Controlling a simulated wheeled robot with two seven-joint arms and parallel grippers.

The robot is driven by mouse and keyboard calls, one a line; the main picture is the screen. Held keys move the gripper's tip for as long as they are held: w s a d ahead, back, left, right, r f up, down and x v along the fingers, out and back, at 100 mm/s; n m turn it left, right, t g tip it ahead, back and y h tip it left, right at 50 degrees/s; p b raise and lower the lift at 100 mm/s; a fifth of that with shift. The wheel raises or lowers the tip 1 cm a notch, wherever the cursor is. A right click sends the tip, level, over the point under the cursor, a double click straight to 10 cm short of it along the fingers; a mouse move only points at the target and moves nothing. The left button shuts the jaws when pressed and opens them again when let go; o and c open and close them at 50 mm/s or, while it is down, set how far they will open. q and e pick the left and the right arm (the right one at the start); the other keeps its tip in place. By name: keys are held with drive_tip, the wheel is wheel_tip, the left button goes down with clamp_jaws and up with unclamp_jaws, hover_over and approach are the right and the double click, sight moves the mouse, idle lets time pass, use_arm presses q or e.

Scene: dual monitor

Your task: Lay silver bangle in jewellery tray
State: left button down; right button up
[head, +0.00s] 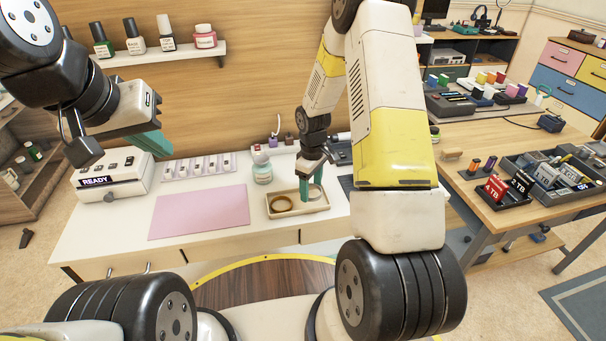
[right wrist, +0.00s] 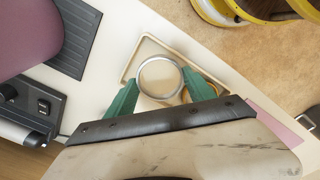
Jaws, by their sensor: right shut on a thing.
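The silver bangle (right wrist: 138,73) is a plain ring held between the green fingers of my right gripper (right wrist: 160,92), over the tray in the right wrist view. The jewellery tray (head: 298,213) is a shallow cream tray on the white counter; its rim also shows in the right wrist view (right wrist: 150,38). In the head view, my right gripper (head: 310,193) reaches down into the tray's right part. I cannot tell whether the bangle touches the tray floor. A gold bangle (head: 271,207) lies in the tray's left part. My left gripper (head: 150,143) hangs above the counter, its opening unclear.
A pink mat (head: 198,212) lies left of the tray, a white READY device (head: 112,178) further left. A small jar (head: 262,173) stands behind the tray. A wall shelf (head: 160,55) holds bottles. A wooden desk (head: 480,150) with boxes stands right.

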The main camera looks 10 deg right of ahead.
drive_tip(key=shift+w+d+f, duration=0.2)
drive_tip(key=shift+w, duration=0.3)
drive_tip(key=shift+f, duration=1.6)
drive_tip(key=o, duration=1.1)
drive_tip(key=shift+f, duration=0.15)
drive_tip(key=shift+c, duration=0.2)
